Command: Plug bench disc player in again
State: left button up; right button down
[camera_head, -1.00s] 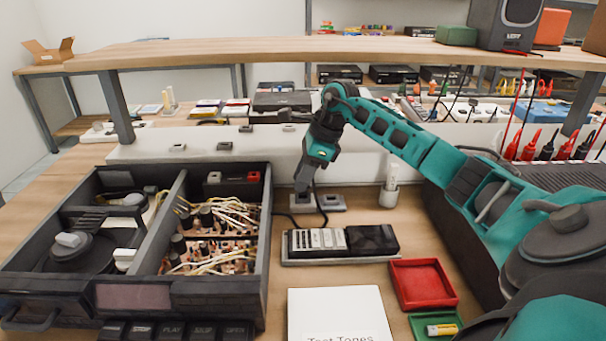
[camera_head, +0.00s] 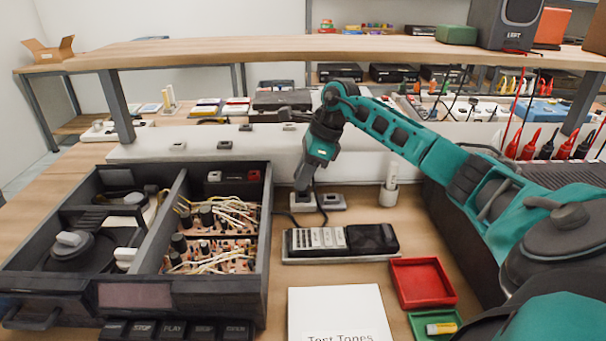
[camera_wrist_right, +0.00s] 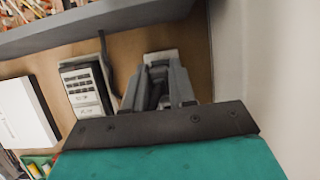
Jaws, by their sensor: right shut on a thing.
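The disc player (camera_head: 131,254) is an open dark chassis at the left, with its disc mechanism and wired circuit boards exposed. My right gripper (camera_head: 303,191) points down at a pale outlet block (camera_head: 296,208) behind the remote. It is shut on a small dark plug, mostly hidden by the fingers. A black cord (camera_head: 323,212) runs near the fingertips. I cannot tell whether the plug is seated in the outlet. In the right wrist view, the fingers (camera_wrist_right: 160,92) are close together in front of a pale block (camera_wrist_right: 162,57). My left gripper is not in view.
A grey-buttoned remote-like device (camera_head: 340,241), a white "Test Tones" case (camera_head: 338,312), a red tray (camera_head: 422,283) and a green tray (camera_head: 434,324) lie in front. A wooden shelf (camera_head: 300,55) crosses above.

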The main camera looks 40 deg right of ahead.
jog(key=shift+f+b, duration=0.5)
jog(key=shift+f, duration=0.3)
dwell(0.7)
jog(key=shift+f, duration=0.2)
dwell(2.0)
jog(key=c, duration=0.8)
grip_release()
jog(key=shift+c, duration=0.2)
jog(key=w+a+r+p+v, duration=0.1)
jog(key=p+v, duration=0.5)
jog(key=v, duration=1.1)
jog(key=shift+a+r, duration=0.15)
jog(key=shift+a, duration=0.05)
